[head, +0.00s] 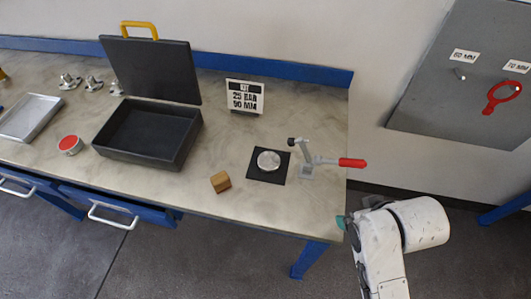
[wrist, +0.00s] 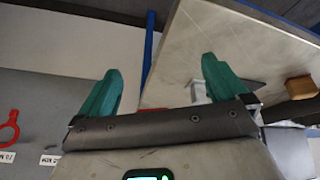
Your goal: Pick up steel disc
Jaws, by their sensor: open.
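The steel disc (head: 268,160) is a round, shiny silver piece lying flat on a square black mat (head: 281,178) near the front right of the workbench. My gripper (head: 342,222) is off the bench's right front corner, to the right of and nearer than the disc, and apart from it. In the wrist view my gripper (wrist: 161,66) has its two green fingers spread wide with nothing held between them. The disc cannot be made out there; the right finger hides part of the bench.
A toggle clamp (head: 307,165) with a red handle stands right of the disc. A wooden block (head: 220,181) lies left of the mat, a sign (head: 244,97) behind. An open black case (head: 150,135) stands further left. A wall panel (head: 450,75) holds a red tool (head: 502,96).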

